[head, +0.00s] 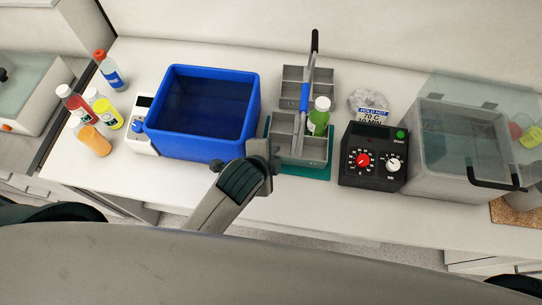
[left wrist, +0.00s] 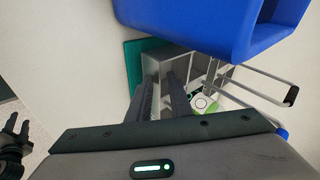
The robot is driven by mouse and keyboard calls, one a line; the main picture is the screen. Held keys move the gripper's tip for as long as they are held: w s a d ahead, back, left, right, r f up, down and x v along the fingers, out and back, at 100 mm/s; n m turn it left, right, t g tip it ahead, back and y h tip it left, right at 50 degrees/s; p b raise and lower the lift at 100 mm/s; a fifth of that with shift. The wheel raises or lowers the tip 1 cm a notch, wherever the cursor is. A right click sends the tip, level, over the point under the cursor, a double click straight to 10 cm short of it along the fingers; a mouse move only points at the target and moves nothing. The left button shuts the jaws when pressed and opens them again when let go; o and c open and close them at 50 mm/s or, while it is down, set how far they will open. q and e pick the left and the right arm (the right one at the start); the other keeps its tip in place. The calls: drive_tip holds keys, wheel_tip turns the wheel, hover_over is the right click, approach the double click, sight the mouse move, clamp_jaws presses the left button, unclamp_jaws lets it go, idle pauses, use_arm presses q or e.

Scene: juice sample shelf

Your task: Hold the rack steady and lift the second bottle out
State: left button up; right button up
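The grey rack (head: 287,143) stands upright on a teal mat (head: 305,172), with a tall handle with a blue grip above it. A green bottle with a white cap (head: 319,117) stands in a right-hand compartment; it shows partly in the left wrist view (left wrist: 206,103). My left gripper (head: 264,150) is at the rack's near left corner. In the left wrist view its two dark fingers (left wrist: 163,90) are apart, with grey rack surface visible between them; contact is unclear. My right gripper (left wrist: 17,130) shows at the left edge of the left wrist view, fingers apart and empty, away from the rack.
A blue bin (head: 205,112) stands close left of the rack. Several bottles, including an orange one (head: 93,140), stand at the far left. A black dial box (head: 373,158) and a clear-lidded bath (head: 440,170) stand to the right. The counter's front strip is clear.

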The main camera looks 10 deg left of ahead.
use_arm(q)
drive_tip(key=shift+w+d+f, duration=0.1)
drive_tip(key=shift+w+f, duration=0.1)
drive_tip(key=shift+f, duration=0.2)
drive_tip(key=shift+w+f, duration=0.1)
drive_tip(key=shift+w, duration=0.1)
drive_tip(key=c, duration=0.4)
